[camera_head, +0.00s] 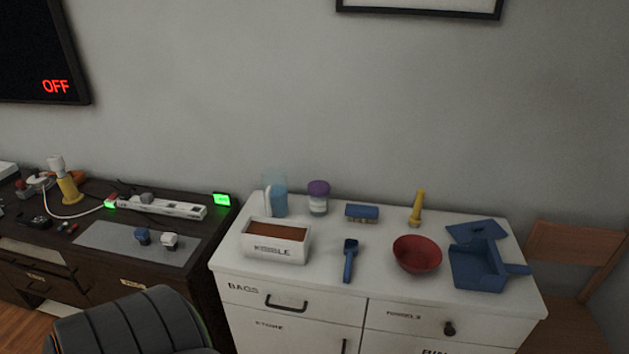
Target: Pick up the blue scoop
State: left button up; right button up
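The blue scoop (349,261) lies on the white cabinet top (337,216), near its front middle. Its wider end points to the back and its handle points to the front edge. It lies between a white box of brown contents (276,248) on its left and a red bowl (417,256) on its right, apart from both. Neither of my grippers shows in the head view.
A blue dustpan-like tray (478,267), a yellow tool (417,208), a blue block (362,213), a purple-lidded jar (318,198) and a light-blue container (275,193) share the cabinet top. A dark padded chair (128,325) stands in front left. A wooden chair (575,250) stands right.

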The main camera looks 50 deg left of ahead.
aim_at(351, 245)
jog(key=u, duration=1.25)
jog(key=j, duration=0.1)
